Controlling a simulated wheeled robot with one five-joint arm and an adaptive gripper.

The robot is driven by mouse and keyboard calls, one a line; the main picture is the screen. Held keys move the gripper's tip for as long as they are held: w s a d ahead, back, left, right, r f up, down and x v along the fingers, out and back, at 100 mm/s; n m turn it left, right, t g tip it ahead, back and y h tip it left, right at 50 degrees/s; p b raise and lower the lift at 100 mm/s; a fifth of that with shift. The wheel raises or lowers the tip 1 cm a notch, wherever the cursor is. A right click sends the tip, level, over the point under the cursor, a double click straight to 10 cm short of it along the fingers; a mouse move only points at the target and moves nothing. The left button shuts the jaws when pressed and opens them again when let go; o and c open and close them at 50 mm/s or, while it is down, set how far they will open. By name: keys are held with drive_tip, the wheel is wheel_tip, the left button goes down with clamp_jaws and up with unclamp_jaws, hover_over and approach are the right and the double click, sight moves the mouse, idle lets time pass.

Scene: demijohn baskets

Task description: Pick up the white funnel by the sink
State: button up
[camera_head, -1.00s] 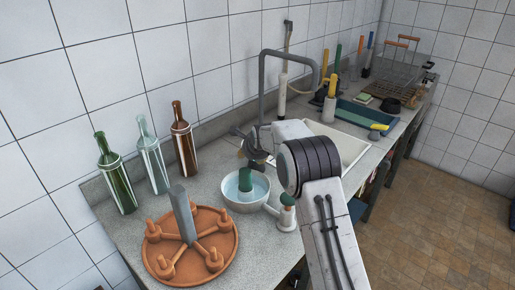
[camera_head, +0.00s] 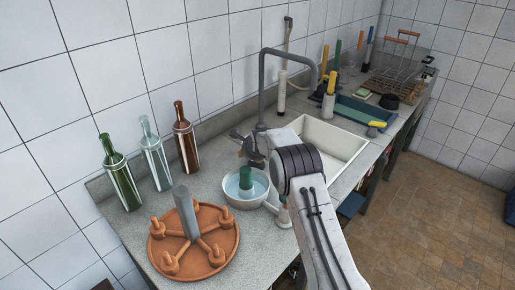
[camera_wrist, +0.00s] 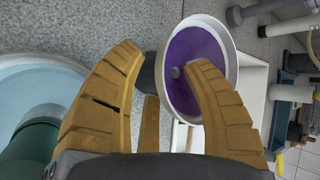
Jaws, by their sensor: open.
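In the wrist view, a round, funnel-like piece with a white rim and purple inside (camera_wrist: 187,55) shows ahead of my gripper (camera_wrist: 168,60). A small grey spot sits at its middle, and a dark part shows at its left side. My gripper is open; its two ochre fingers stand apart, and the right one overlaps the rim in the picture. I cannot tell whether they touch. In the head view, my gripper (camera_head: 247,148) is above the counter between the bottles and the sink (camera_head: 335,140). The funnel cannot be made out there.
A pale bowl (camera_head: 231,199) with blue liquid and a green cylinder stands close by. A terracotta rack (camera_head: 228,245) and several bottles (camera_head: 186,140) are to the left. A tap (camera_head: 262,95) rises behind. A blue tray (camera_head: 362,118) and wire basket (camera_head: 385,80) are beyond the sink.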

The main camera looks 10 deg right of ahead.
clamp_jaws()
idle(0.3)
idle(0.4)
drive_tip(key=shift+r, duration=0.1)
wheel_tip(320, 180, up, 10)
drive_tip(key=shift+f+b, duration=0.1)
drive_tip(key=shift+b, duration=0.8)
